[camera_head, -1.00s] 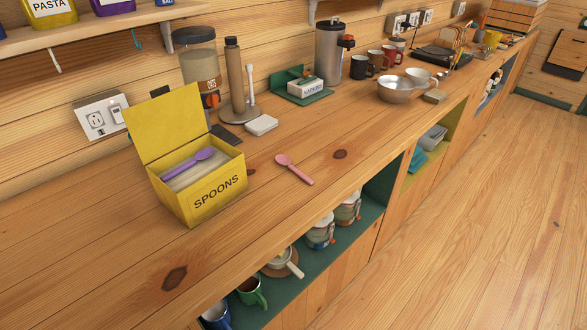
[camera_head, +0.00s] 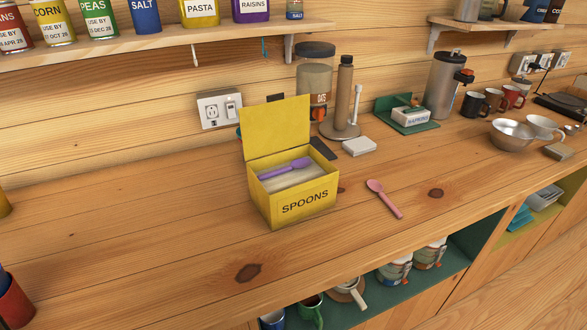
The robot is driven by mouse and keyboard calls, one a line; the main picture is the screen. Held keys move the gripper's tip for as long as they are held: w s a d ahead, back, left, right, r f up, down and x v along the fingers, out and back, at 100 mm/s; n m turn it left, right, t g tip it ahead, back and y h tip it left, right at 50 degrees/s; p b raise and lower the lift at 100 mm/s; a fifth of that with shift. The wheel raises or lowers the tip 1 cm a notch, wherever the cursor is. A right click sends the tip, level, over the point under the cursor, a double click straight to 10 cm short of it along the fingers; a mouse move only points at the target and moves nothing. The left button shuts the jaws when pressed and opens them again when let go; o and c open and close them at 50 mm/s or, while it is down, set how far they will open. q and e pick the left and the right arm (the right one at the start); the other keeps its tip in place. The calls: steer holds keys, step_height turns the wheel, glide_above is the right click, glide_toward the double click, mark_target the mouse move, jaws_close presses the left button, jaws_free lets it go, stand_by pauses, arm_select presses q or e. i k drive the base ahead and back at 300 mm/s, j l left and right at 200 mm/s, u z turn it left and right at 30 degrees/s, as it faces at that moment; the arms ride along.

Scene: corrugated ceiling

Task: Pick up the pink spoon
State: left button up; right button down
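The pink spoon (camera_head: 384,199) lies flat on the wooden counter (camera_head: 180,240), to the right of the yellow box. Its bowl points up and left, and its handle runs down and right toward the counter's front edge. The yellow box (camera_head: 305,205) is marked SPOONS and its lid stands open at the back. A purple spoon (camera_head: 285,169) lies inside the box. Nothing touches the pink spoon. Neither of my grippers is in view.
A white block (camera_head: 359,146), a brown bottle (camera_head: 343,95) and a green napkin holder (camera_head: 407,116) stand behind the spoon. A metal bowl (camera_head: 511,135) is to the right. Open shelves with mugs (camera_head: 311,309) lie below the front edge. The counter's left part is mostly clear.

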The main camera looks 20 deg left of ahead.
mark_target(374, 185)
steer(key=i+l+u, duration=0.15)
steer(key=l, duration=0.2)
steer(key=i+l+u, duration=0.15)
steer(key=l, duration=0.25)
steer(key=i+l+u, duration=0.15)
steer(key=l, duration=0.2)
